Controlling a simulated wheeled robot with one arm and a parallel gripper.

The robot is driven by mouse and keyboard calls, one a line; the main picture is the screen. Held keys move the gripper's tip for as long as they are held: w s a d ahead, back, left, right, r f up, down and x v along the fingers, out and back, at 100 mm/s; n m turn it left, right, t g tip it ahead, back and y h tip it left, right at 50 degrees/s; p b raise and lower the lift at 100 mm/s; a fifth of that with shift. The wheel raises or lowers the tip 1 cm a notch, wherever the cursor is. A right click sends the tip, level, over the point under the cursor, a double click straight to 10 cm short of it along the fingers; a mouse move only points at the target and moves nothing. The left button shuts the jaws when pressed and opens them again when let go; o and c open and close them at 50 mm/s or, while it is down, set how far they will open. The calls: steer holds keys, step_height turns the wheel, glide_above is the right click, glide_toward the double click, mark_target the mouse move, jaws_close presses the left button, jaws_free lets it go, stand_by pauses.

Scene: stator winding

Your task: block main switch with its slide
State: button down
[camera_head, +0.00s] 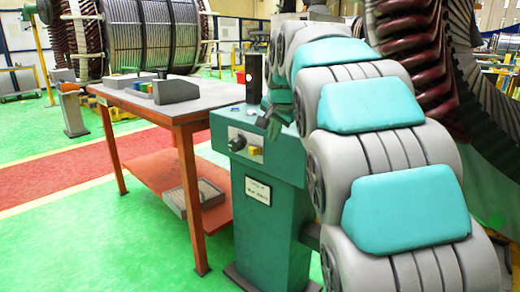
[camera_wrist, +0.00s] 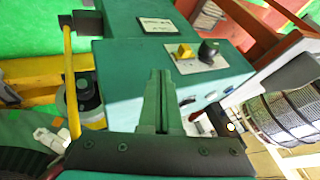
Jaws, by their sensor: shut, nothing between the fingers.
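The green cabinet (camera_head: 270,205) carries a light panel (camera_head: 246,146) with a black round knob (camera_head: 237,144) and a yellow block (camera_head: 255,150) beside it. In the wrist view the yellow block (camera_wrist: 185,52) and black knob (camera_wrist: 208,50) sit on the same panel, beyond the fingertips. I cannot tell which part is the switch and which the slide. My gripper (camera_head: 271,123) is at the cabinet's upper edge, above and to the right of the panel. Its green fingers (camera_wrist: 160,78) are shut, empty and apart from the knob and block.
A label plate (camera_head: 258,191) is on the cabinet front. A black upright box (camera_head: 254,78) stands on the cabinet top. An orange-framed table (camera_head: 165,108) with small boxes stands to the left. Green floor lies open in front of it.

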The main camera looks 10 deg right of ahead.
mark_target(259, 149)
steer(key=p+x, duration=0.1)
steer(key=x, duration=0.9)
steer(key=shift+f, duration=0.15)
steer(key=w+a, duration=0.2)
steer(key=shift+w, duration=0.35)
steer(key=shift+w+a+p, duration=0.2)
steer(key=shift+w+p, duration=0.05)
steer(key=shift+p, duration=0.05)
